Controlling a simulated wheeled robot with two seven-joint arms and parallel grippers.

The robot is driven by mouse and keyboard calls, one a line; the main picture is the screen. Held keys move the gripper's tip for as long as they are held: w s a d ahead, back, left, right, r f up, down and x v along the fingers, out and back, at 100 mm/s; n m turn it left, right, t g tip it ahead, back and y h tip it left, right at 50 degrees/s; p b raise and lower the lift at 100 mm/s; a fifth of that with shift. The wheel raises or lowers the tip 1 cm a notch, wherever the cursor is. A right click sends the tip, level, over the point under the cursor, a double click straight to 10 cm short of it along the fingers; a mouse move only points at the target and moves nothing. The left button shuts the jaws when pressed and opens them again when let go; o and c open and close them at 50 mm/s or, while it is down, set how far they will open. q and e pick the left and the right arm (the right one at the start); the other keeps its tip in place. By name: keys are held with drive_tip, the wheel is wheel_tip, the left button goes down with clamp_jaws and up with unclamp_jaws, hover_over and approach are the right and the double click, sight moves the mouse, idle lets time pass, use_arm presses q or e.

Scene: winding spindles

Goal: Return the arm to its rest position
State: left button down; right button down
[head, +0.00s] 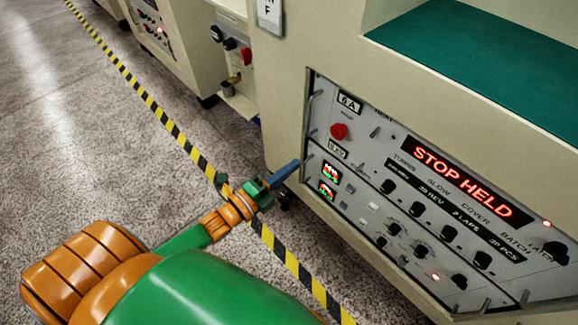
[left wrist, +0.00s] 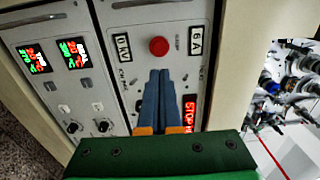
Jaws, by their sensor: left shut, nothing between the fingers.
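My left gripper (head: 284,173) is shut and empty in the head view, pointing at the left edge of a machine's control panel. Its blue fingers lie together in the left wrist view (left wrist: 158,88), pointing up just below a red button (left wrist: 158,46). The same red button shows in the head view (head: 339,131), up and right of the fingertips. A gap between fingertips and button is visible in the head view. My green and orange left arm reaches in from the bottom left. My right gripper is not in view.
The control panel (head: 375,155) has knobs, toggles and a red display (head: 462,180) reading "STOP HELD". Handles stick out along its left edge. A green-topped shelf (head: 490,65) is above. A yellow-black floor stripe (head: 150,105) runs beside the machines. Speckled floor (head: 60,160) at left is clear.

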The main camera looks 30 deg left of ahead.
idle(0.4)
use_arm(q)
drive_tip(key=s+a+f+n+g+y, duration=0.2)
drive_tip(key=s+f+n+g+y, duration=0.3)
drive_tip(key=f, duration=0.7)
drive_tip(key=s+a+f+n+g, duration=0.25)
drive_tip(key=s+f+n, duration=0.4)
drive_tip(key=f, duration=0.55)
drive_tip(key=s+d+f+n+g+y, duration=0.1)
drive_tip(key=s+f+n+g, duration=0.5)
drive_tip(key=s, duration=0.4)
drive_tip(key=s+d+f+n+g, duration=0.2)
drive_tip(key=s+f, duration=0.2)
drive_tip(key=s, duration=0.5)
wheel_tip(320, 180, up, 18)
drive_tip(key=s+p, duration=0.1)
drive_tip(key=p, duration=1.7)
drive_tip(key=shift+d+g, duration=0.1)
drive_tip(key=shift+g, duration=0.15)
